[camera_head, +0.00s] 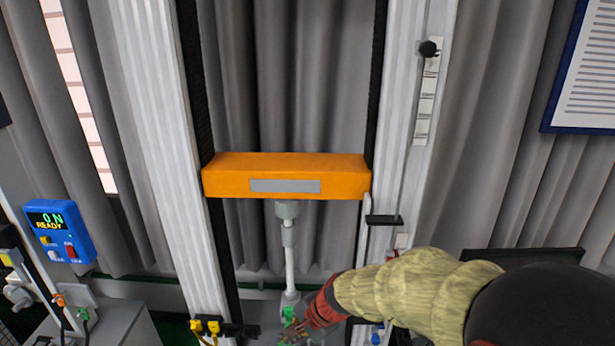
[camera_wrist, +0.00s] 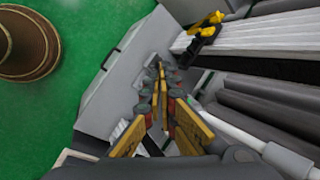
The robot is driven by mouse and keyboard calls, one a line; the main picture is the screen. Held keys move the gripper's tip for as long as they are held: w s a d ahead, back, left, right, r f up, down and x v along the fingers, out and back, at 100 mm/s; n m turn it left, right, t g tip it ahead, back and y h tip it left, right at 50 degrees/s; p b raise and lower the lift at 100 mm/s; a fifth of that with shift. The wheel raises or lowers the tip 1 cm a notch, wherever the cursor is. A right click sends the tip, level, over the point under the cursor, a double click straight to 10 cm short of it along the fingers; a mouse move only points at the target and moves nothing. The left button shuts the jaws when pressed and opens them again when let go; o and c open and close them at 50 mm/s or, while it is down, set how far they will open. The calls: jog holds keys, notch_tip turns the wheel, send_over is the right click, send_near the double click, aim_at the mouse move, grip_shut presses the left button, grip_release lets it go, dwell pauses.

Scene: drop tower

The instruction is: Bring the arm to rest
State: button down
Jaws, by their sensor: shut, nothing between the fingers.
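My gripper (camera_head: 293,328) is low at the bottom middle of the head view, at the end of my arm, which reaches in from the lower right. It is beside the foot of a pale upright rod (camera_head: 290,266) between the tower's columns. A small green part (camera_head: 289,315) shows there; I cannot tell whether the gripper touches it. In the wrist view my gripper (camera_wrist: 160,75) points toward a grey base plate (camera_wrist: 108,82), with its yellow-padded fingers shut and nothing seen between them.
An orange crossbeam (camera_head: 286,163) spans two pale columns (camera_head: 166,150) above the rod. A blue display box (camera_head: 58,232) reads "0 N READY" at left. Yellow clips (camera_head: 205,326) sit at the left column's foot. A brown round object (camera_wrist: 27,42) stands on the green floor (camera_wrist: 85,30).

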jog(key=s+d+f+n+t+h+b, duration=0.1)
jog(key=s+d+n+b, duration=0.3)
jog(key=s+d+b, duration=0.6)
jog(key=s+d+f+n+t+h+b, duration=0.1)
jog(key=s+d+f+n+h+b, duration=0.3)
jog(key=s+d+b, duration=0.7)
jog(key=shift+s+d+n+t, duration=0.2)
jog(key=shift+d+n+t, duration=0.2)
jog(key=shift+d+n, duration=0.65)
jog(key=c, duration=2.6)
grip_release()
jog(key=shift+d+r+m, duration=0.1)
jog(key=shift+d+m, duration=0.1)
jog(key=shift+m, duration=0.05)
